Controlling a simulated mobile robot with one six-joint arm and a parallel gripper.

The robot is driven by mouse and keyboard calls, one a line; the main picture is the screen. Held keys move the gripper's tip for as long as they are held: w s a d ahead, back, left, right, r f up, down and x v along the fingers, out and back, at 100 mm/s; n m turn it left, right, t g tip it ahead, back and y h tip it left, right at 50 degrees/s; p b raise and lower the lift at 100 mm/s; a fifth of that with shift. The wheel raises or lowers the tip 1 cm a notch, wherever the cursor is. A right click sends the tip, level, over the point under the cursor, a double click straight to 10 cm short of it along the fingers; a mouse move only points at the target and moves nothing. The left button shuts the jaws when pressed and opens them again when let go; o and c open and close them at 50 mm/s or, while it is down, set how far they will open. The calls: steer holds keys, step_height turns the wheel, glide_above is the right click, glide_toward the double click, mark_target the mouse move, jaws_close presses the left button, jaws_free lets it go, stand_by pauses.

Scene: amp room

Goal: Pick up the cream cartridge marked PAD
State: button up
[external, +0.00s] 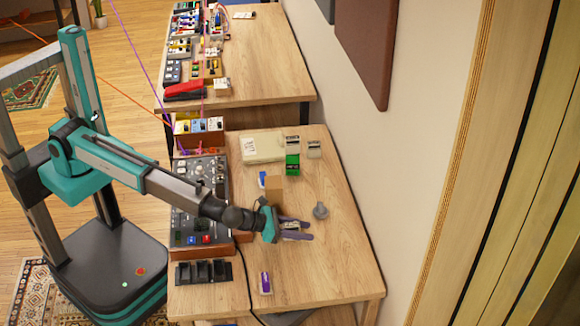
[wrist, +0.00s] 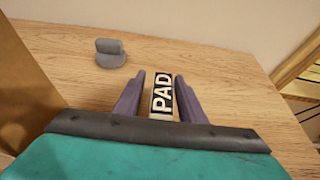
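The cream cartridge marked PAD (wrist: 162,96) lies on the wooden table, its black-and-white label facing up. In the wrist view it sits between the two purple fingers of my gripper (wrist: 160,92). A thin strip of table shows between it and the left finger; the gap on the right is very narrow. In the external view my gripper (external: 294,229) is low over the table's middle, its fingers spread on both sides of the cartridge (external: 291,226), which is partly hidden by them.
A grey knob-like object (external: 321,210) stands beyond my gripper. A tan block (external: 273,188) is close by, with blue (external: 262,180) and green (external: 292,165) cartridges near it. A purple cartridge (external: 265,283) lies toward the front. A control console (external: 200,190) and black slotted rack (external: 204,271) are left.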

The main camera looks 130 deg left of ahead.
jaws_close()
steer(key=shift+r, duration=0.15)
step_height(320, 180, up, 10)
stand_by(0.7)
stand_by(0.4)
